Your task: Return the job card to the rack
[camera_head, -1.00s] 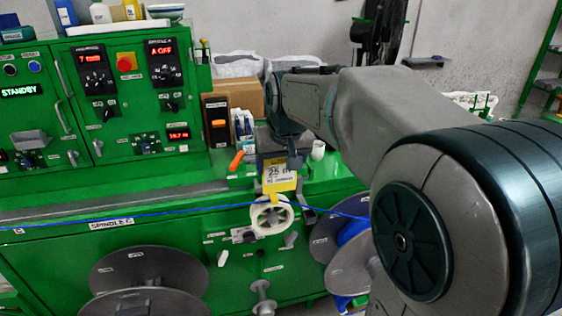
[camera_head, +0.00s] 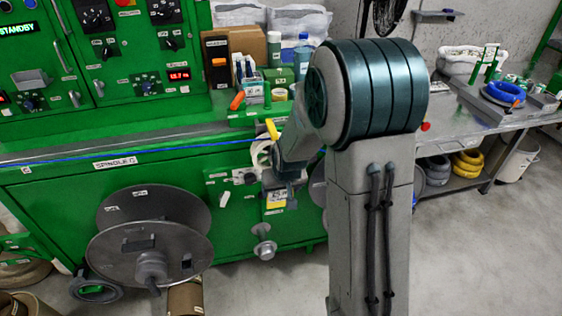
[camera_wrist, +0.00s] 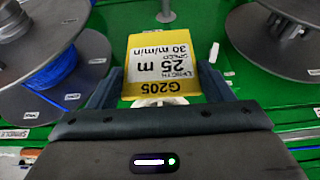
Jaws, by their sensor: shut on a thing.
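The job card (camera_wrist: 165,65) is yellow and white, printed "G205", "25 m" and "30 m/min". It shows upside down in the wrist view, held between the two fingers of my gripper (camera_wrist: 163,88). In the head view the card (camera_head: 276,200) hangs low in front of the green machine's front panel, below my gripper (camera_head: 277,188). My forearm covers part of the machine behind it. I cannot make out the card rack for certain in either view.
A large grey spool (camera_head: 150,225) stands at the machine's lower left. A blue cable (camera_head: 130,154) runs along the machine's front edge. Bottles and boxes stand on the ledge behind my arm. At right is a workbench (camera_head: 470,120) with a blue coil (camera_head: 503,92).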

